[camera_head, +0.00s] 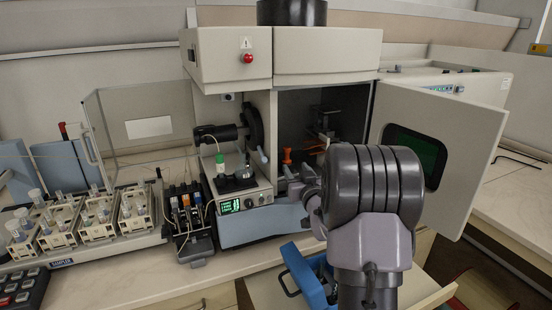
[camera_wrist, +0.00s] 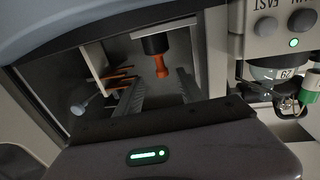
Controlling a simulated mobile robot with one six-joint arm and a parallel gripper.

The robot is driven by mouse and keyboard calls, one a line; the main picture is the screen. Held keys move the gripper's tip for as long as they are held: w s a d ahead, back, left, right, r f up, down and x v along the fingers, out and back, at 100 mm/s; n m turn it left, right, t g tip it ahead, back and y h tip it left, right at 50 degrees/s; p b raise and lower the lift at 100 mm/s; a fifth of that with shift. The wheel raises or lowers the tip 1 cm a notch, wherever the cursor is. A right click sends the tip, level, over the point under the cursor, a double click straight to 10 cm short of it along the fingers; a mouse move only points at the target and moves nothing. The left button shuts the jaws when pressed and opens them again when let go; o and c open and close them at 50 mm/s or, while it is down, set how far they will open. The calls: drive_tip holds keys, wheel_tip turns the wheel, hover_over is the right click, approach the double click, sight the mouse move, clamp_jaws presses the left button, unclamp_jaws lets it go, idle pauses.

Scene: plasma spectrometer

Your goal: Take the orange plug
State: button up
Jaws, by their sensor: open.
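The orange plug (camera_wrist: 160,66) shows in the wrist view, below a black cylindrical part (camera_wrist: 155,44) inside the instrument's open chamber. In the head view an orange piece (camera_head: 287,155) shows in the chamber opening, just left of my arm; I cannot tell if it is the same plug. My gripper (camera_wrist: 160,80) is open and empty, with one ribbed grey finger to each side of the plug's line. The plug appears beyond or level with the fingertips; contact is not visible.
The chamber door (camera_head: 444,140) stands open at the right. Thin orange rods (camera_wrist: 122,75) lie left of the plug. A control box with a green display (camera_head: 237,204) stands left of the opening. A blue-handled case (camera_head: 304,276) sits in front.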

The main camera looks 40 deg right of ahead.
sight(287, 156)
drive_tip(key=b+x, duration=0.1)
drive_tip(key=x, duration=1)
drive_tip(key=shift+a+r, duration=0.1)
clamp_jaws()
